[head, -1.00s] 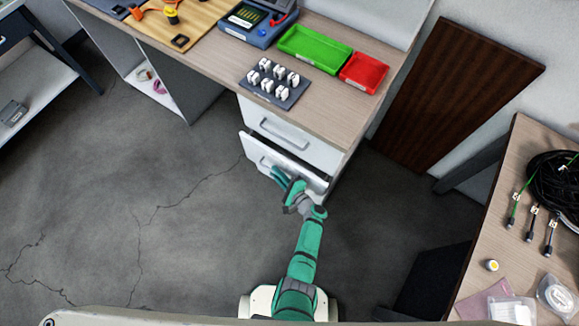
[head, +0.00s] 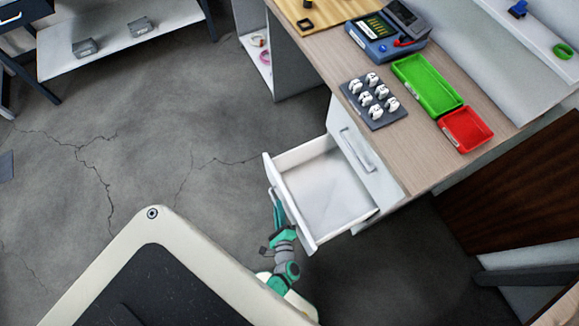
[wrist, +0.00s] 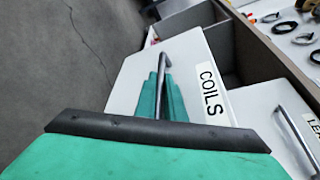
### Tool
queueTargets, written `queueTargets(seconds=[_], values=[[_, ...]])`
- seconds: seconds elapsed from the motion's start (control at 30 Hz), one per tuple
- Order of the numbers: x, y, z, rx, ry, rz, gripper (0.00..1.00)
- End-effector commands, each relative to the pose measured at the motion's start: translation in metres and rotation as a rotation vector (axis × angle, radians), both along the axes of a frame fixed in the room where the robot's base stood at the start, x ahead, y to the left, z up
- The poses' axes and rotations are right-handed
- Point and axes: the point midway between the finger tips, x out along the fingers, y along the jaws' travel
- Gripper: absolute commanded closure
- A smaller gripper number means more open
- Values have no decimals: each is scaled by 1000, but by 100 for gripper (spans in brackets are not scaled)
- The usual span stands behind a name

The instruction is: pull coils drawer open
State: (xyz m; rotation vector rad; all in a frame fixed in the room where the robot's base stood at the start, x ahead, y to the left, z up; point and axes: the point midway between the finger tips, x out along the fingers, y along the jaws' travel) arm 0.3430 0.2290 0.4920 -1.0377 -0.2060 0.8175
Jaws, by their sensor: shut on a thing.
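The coils drawer (head: 322,190) is white and stands pulled out from the desk cabinet. Its inside looks empty in the head view. In the wrist view its front carries a COILS label (wrist: 209,92). My gripper (head: 278,208) is at the outer face of the drawer front. In the wrist view my green fingers (wrist: 162,88) are shut on the bar handle (wrist: 178,58). The fingers hide part of the handle.
A closed drawer with a bar handle (head: 357,150) is above the open one. The desk holds a grey tray of white parts (head: 374,101), a green bin (head: 427,85) and a red bin (head: 466,130). Bare floor (head: 200,130) lies left of the drawer.

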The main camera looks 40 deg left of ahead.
Motion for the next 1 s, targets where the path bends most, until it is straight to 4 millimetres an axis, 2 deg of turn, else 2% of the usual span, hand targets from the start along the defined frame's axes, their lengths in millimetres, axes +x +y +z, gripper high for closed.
queueTargets(seconds=[0.2,0.5,0.53,0.57,0.87,1.0], values=[[-8,2,-1,-1,1,-5,100],[-9,2,-1,-1,1,-5,100],[-9,2,-1,-1,1,-5,86],[-9,2,-1,-1,1,-5,83],[-9,1,0,0,0,-5,83],[-18,-7,2,0,1,-6,83]])
